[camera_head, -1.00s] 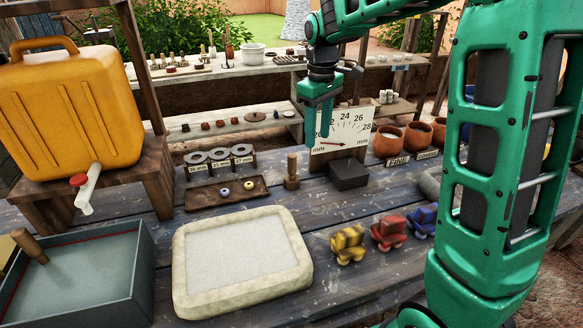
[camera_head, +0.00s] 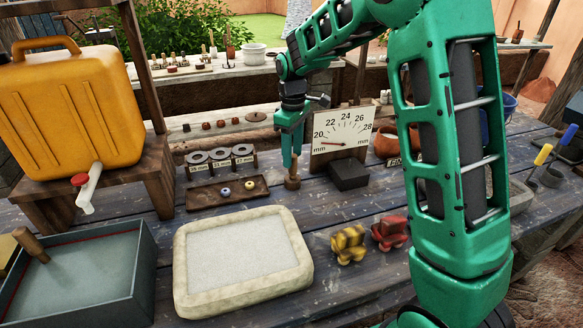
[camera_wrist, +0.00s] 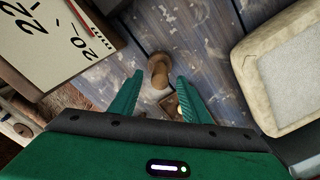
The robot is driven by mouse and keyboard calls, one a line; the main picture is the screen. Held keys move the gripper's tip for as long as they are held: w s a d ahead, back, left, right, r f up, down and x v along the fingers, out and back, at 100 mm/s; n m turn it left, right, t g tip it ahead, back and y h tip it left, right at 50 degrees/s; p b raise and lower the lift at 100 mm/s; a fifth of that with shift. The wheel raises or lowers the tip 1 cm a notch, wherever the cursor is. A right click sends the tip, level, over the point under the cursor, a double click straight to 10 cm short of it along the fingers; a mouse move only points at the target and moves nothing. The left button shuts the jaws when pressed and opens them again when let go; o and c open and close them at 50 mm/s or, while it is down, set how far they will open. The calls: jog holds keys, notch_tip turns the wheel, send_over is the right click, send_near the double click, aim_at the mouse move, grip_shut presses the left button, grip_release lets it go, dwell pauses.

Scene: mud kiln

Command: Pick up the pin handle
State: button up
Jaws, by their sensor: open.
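The pin handle, a small upright brown wooden peg (camera_head: 292,183) on a wider base, stands on the blue plank table. Its upper part is hidden behind my gripper (camera_head: 290,160) in the head view. My gripper points down at it with its green fingers spread and empty. In the wrist view the pin handle (camera_wrist: 160,69) shows just past the gap between the two fingertips (camera_wrist: 160,82). I cannot tell whether a finger touches it.
A dial board (camera_head: 341,130) and dark block (camera_head: 349,175) stand close on the right. A wooden tray (camera_head: 227,193) with small rings lies to the left. A pale framed slab (camera_head: 240,262) and toy-like yellow (camera_head: 348,243) and red (camera_head: 389,233) pieces are in front.

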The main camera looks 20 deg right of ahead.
jog(key=shift+d+f, duration=0.1)
jog(key=shift+f, duration=1.6)
grip_shut()
jog(key=shift+r, duration=0.1)
notch_tip(320, 180, up, 18)
jog(key=c, duration=0.9)
grip_release()
jog(key=shift+c, duration=0.6)
